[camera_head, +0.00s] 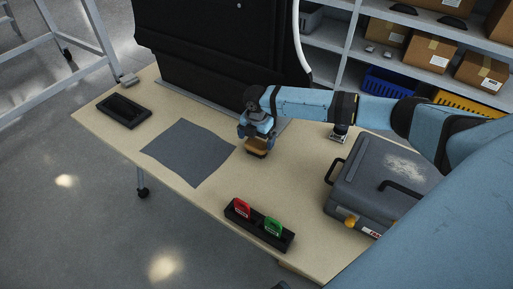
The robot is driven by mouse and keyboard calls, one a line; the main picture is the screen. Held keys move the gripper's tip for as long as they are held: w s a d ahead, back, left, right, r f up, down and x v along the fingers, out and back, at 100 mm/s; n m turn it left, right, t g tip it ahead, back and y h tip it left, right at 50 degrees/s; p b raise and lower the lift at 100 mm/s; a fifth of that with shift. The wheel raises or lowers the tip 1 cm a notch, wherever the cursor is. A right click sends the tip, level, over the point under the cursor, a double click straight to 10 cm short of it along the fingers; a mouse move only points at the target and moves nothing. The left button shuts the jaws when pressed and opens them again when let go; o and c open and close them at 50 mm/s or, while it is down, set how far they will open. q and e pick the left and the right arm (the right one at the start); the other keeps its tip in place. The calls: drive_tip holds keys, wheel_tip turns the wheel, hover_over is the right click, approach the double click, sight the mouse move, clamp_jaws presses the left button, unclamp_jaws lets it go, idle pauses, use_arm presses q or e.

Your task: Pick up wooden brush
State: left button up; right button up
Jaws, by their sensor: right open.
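The wooden brush (256,150) shows as a small tan-brown block with a darker lower part, near the middle of the table. My right gripper (256,137) comes in from the right and points down directly above the brush. Its jaws are open, with the fingers close to the top of the brush. I cannot tell whether they touch it. The gripper hides part of the brush. My left gripper is not in view.
A grey cloth (188,152) lies left of the brush, with a black tray (124,111) beyond. A black holder (260,232) with red and green items stands in front. A grey case (375,185) is at right; a black panel (215,45) rises behind.

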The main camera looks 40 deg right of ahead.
sight(256, 144)
wheel_tip(256, 144, down, 5)
drive_tip(key=shift+r, duration=0.15)
drive_tip(key=c, duration=0.8)
drive_tip(key=shift+o, duration=0.2)
drive_tip(key=shift+s+a+r, duration=0.1)
drive_tip(key=shift+r, duration=0.1)
drive_tip(key=shift+a+r, duration=0.1)
drive_tip(key=shift+r, duration=0.1)
wheel_tip(256, 144, up, 7)
drive_tip(key=shift+f, duration=0.1)
drive_tip(key=s+a, duration=0.2)
drive_tip(key=a, duration=0.4)
drive_tip(key=s+a, duration=0.3)
drive_tip(key=a, duration=0.3)
drive_tip(key=s+a+p, duration=0.1)
drive_tip(key=s+a, duration=0.1)
drive_tip(key=a, duration=0.4)
drive_tip(key=shift+s+a+f, duration=0.1)
drive_tip(key=shift+s+f, duration=0.15)
drive_tip(key=shift+s, duration=0.05)
drive_tip(key=shift+o, duration=0.6)
drive_tip(key=shift+w+r, duration=0.1)
